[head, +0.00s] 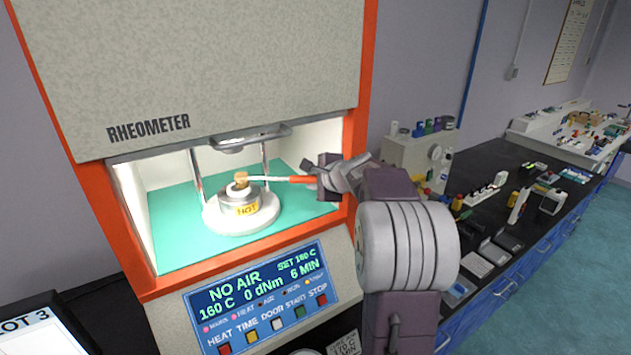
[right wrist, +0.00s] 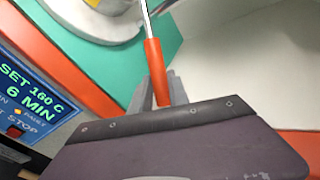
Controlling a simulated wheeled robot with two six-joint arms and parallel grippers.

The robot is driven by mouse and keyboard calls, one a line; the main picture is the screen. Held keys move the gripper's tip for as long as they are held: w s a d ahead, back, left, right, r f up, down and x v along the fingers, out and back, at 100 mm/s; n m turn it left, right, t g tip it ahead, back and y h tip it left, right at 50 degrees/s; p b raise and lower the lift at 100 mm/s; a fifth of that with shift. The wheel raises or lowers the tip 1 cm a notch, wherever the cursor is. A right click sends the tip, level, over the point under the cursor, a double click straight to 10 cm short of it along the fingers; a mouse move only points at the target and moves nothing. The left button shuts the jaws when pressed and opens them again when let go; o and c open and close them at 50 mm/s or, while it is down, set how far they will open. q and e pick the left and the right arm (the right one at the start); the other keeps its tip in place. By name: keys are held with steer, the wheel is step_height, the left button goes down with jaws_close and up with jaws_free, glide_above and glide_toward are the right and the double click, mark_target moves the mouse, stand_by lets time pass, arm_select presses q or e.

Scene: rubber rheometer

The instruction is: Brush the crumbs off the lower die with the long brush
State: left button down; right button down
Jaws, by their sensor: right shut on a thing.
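The lower die (head: 240,206) is a metal cylinder with a yellow HOT label, standing on a round white base inside the lit, open chamber of the rheometer (head: 215,80). My right gripper (head: 322,177) is at the right side of the chamber opening, shut on the orange handle of the long brush (head: 301,180). The brush's pale shaft reaches left, and its tan head is over the top of the die. In the right wrist view the orange handle of the brush (right wrist: 155,70) runs up from the fingers. Crumbs are too small to make out. My left gripper is not in view.
The orange frame edges the opening. A control panel (head: 262,295) is below. A black bench (head: 490,225) with many small items extends right.

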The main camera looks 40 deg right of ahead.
steer(key=shift+w+p, duration=0.3)
steer(key=shift+w, duration=0.7)
steer(key=shift+s+f+b, duration=0.1)
steer(key=shift+s+b, duration=0.5)
steer(key=shift+s, duration=0.2)
steer(key=shift+s+b, duration=0.35)
steer(key=shift+s, duration=0.5)
steer(key=shift+w+r+p, duration=0.2)
steer(key=shift+w+p, duration=0.35)
steer(key=shift+w, duration=0.55)
steer(key=shift+w+f, duration=0.1)
steer(key=shift+w, duration=0.35)
steer(key=shift+s+f, duration=0.1)
steer(key=shift+s, duration=0.15)
steer(key=shift+s+b, duration=0.55)
steer(key=shift+s, duration=0.75)
